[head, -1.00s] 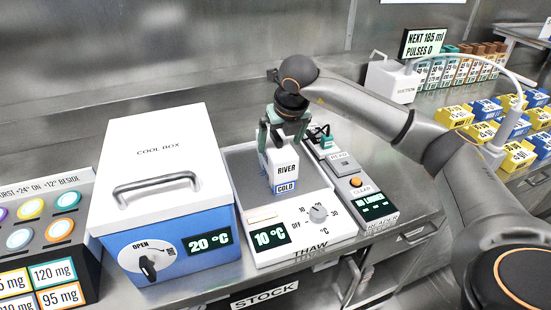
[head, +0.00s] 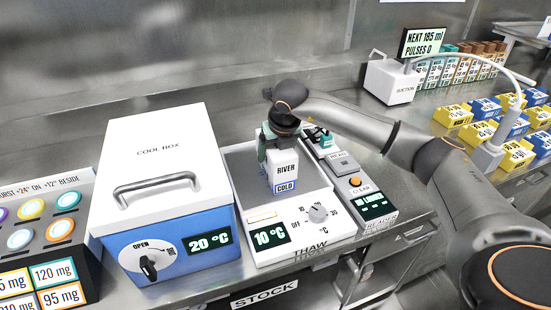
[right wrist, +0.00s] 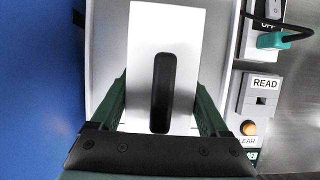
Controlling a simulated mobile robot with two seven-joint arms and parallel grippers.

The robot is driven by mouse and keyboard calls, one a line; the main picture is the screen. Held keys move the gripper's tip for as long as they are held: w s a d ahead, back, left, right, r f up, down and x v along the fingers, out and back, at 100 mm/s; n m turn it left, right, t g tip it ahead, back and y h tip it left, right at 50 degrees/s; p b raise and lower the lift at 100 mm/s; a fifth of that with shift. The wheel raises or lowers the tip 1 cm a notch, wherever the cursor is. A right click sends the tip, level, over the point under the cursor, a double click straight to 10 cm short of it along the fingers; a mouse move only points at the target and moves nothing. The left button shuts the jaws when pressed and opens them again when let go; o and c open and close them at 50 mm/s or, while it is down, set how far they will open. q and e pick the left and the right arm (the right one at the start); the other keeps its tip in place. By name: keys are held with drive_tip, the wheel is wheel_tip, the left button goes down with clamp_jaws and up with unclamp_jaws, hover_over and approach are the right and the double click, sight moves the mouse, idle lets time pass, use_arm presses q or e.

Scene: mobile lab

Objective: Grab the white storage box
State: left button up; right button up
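The white storage box (head: 286,166) is labelled RIVER and COLD and stands upright on the white thaw unit (head: 331,229). In the right wrist view, the white box top (right wrist: 145,35) with its black handle (right wrist: 161,92) fills the middle. My right gripper (head: 280,150) is down around the upper part of the box. Its green fingers (right wrist: 161,95) are on both sides of the box, very close to its walls. They look open, and whether they touch is unclear. My left gripper is not in view.
A blue and white cool box (head: 160,165) stands close on the left. A reader unit (head: 355,184) with a cable is close on the right. A suction unit (head: 390,82) and several yellow and blue boxes (head: 519,154) are farther right.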

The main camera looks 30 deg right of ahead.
drive_tip(key=c, duration=1)
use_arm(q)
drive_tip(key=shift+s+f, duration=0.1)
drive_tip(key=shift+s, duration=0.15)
use_arm(e)
drive_tip(key=shift+r, duration=0.1)
clamp_jaws()
drive_tip(key=shift+r, duration=0.1)
